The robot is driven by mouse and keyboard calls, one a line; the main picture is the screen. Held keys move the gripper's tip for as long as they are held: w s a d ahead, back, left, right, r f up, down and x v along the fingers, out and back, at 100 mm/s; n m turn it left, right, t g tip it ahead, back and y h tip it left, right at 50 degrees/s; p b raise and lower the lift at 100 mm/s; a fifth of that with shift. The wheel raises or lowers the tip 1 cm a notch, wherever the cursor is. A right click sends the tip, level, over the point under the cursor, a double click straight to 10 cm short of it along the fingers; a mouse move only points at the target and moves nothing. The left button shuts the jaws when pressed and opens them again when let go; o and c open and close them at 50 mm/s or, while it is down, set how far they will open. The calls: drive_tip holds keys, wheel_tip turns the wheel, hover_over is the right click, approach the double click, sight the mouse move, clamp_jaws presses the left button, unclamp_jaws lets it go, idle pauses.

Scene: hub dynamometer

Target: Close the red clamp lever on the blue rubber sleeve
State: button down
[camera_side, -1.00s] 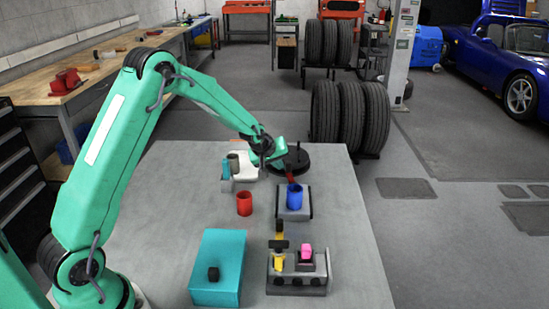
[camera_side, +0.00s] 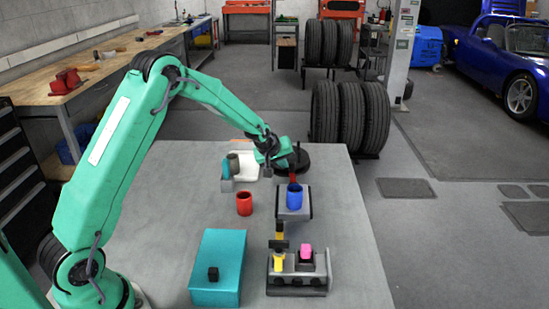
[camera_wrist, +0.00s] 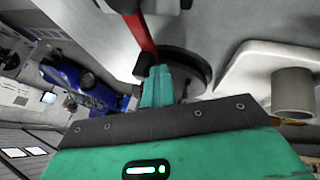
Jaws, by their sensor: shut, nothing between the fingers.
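The blue rubber sleeve (camera_side: 294,198) stands on a grey block at the right of the table in the side view. The red clamp lever (camera_side: 292,178) sticks up behind it. In the wrist view the red lever (camera_wrist: 141,36) runs from the top edge down toward my fingertips. My gripper (camera_side: 290,159) is just beyond the lever, in front of a black disc. In the wrist view my gripper (camera_wrist: 158,72) shows its teal fingers together and empty, close to the lever's end. I cannot tell whether they touch it.
The black round disc (camera_side: 301,160) lies behind the gripper. A white tray (camera_wrist: 245,75) with a grey cylinder (camera_wrist: 293,90) is beside it. A red cup (camera_side: 244,204), a teal box (camera_side: 216,265) and a grey fixture (camera_side: 297,285) stand nearer the camera. The table's right strip is clear.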

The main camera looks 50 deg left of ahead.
drive_tip(key=shift+s+a+r, duration=0.1)
drive_tip(key=shift+s+a, duration=1.15)
drive_tip(key=shift+s, duration=0.15)
drive_tip(key=a+v, duration=0.1)
drive_tip(key=v, duration=0.9)
drive_tip(key=shift+s+a+y, duration=0.2)
drive_tip(key=shift+y, duration=0.1)
